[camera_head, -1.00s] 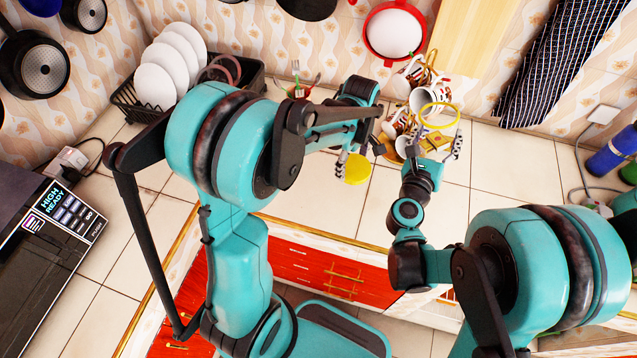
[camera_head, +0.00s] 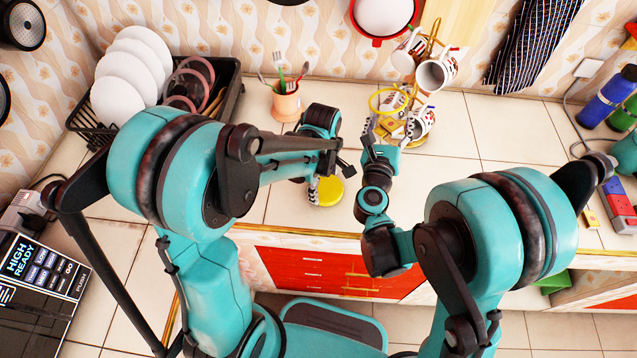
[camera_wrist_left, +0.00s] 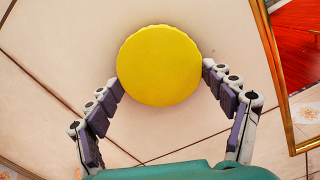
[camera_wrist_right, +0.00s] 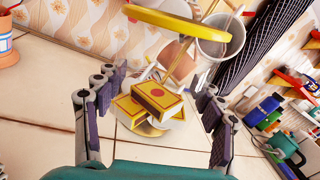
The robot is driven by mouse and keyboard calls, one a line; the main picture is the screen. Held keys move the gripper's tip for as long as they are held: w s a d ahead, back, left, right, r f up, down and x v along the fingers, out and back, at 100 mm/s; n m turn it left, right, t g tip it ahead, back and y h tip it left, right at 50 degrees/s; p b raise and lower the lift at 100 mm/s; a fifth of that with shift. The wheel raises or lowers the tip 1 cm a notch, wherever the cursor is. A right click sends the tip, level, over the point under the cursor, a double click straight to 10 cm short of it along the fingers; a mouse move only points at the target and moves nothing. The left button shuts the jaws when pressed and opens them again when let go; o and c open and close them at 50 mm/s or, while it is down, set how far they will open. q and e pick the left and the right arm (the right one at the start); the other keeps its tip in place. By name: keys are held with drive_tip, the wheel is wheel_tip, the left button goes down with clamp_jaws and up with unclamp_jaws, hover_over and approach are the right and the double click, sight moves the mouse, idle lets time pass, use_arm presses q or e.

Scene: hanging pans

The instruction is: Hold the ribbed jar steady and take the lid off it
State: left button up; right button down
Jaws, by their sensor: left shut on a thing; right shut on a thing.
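A round solid yellow lid (camera_head: 327,190) sits between the fingertips of my left gripper (camera_head: 328,181). In the left wrist view, the lid (camera_wrist_left: 158,65) has a faintly scalloped edge and a finger at each side. My right gripper (camera_head: 390,128) is shut on what looks like the clear jar with a yellow rim (camera_head: 375,108). In the right wrist view, the rim (camera_wrist_right: 175,22) crosses the top; the body between the fingers is so transparent that its ribs and outline cannot be made out. Lid and rim are clearly apart, the lid lower and left.
A mug tree with white mugs (camera_head: 437,73) stands behind my right gripper. Yellow boxes (camera_wrist_right: 155,97) show between its fingers. A utensil cup (camera_head: 286,104) and a dish rack (camera_head: 232,95) stand left. The front counter tiles are mostly clear.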

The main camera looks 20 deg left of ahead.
use_arm(q)
drive_tip(key=shift+s+r, duration=0.1)
drive_tip(key=shift+c, duration=0.8)
use_arm(e)
drive_tip(key=shift+s+d+r, duration=0.1)
drive_tip(key=shift+d+r, duration=0.05)
use_arm(q)
drive_tip(key=shift+s+d, duration=0.1)
drive_tip(key=shift+d, duration=0.05)
use_arm(e)
drive_tip(key=shift+s+d, duration=0.1)
drive_tip(key=shift+d, duration=0.1)
use_arm(q)
drive_tip(key=o, duration=1.4)
drive_tip(key=shift+o, duration=0.5)
use_arm(e)
drive_tip(key=shift+a, duration=0.1)
